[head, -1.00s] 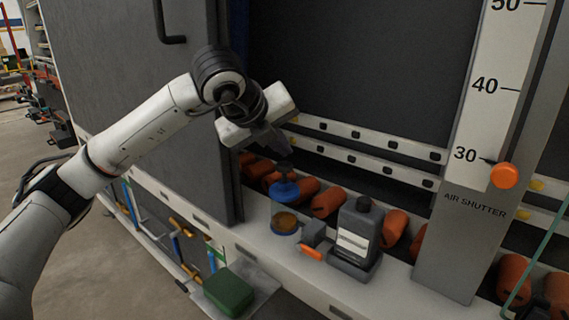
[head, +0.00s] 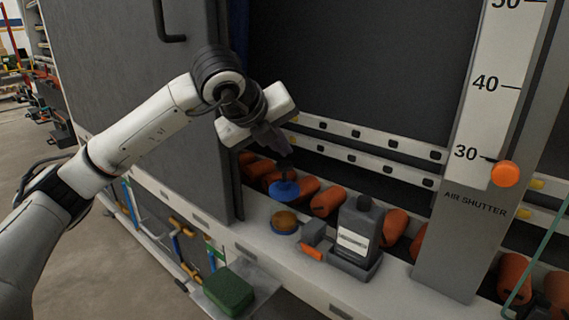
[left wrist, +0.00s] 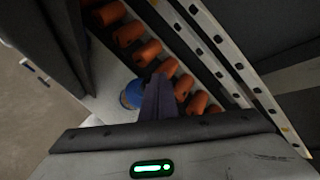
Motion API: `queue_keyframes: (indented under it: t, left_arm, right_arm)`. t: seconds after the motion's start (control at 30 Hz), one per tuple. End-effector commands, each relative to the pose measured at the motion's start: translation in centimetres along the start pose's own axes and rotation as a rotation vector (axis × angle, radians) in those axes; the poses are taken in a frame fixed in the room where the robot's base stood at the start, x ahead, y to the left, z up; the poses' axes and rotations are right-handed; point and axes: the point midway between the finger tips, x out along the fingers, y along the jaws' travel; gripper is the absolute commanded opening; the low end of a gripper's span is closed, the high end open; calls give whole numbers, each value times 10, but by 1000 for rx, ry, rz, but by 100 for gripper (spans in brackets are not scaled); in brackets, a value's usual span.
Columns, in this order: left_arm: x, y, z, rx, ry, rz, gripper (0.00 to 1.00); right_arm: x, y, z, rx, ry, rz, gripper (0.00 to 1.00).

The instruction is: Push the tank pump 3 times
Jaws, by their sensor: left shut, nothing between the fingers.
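A blue round piece with a dark upright stem, which looks like the tank pump (head: 284,190), stands on the white ledge of the washer in the head view. My left gripper (head: 287,151) is shut and empty, pointing down just above the stem. Whether its tips touch the stem cannot be told. In the left wrist view my shut fingers (left wrist: 158,80) reach up the middle of the picture, and a blue round item (left wrist: 130,96) shows just left of them, partly hidden. My right gripper is not in view.
A tin with a brown top (head: 284,222) and a dark bottle (head: 359,230) in a grey holder stand on the ledge. Orange rollers (head: 327,201) line the back. A grey door (head: 130,90) stands left, the air shutter post (head: 455,240) right. A green block (head: 229,290) sits below.

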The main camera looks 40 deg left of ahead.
Motion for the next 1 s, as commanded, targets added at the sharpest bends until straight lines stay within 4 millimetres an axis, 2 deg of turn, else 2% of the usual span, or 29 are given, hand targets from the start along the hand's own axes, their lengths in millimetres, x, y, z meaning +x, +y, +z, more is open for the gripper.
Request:
queue_keyframes:
  t: [1.0]
  left_arm:
    - [10,7,-7,0,0,0,0]
  right_arm:
    - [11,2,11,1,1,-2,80]
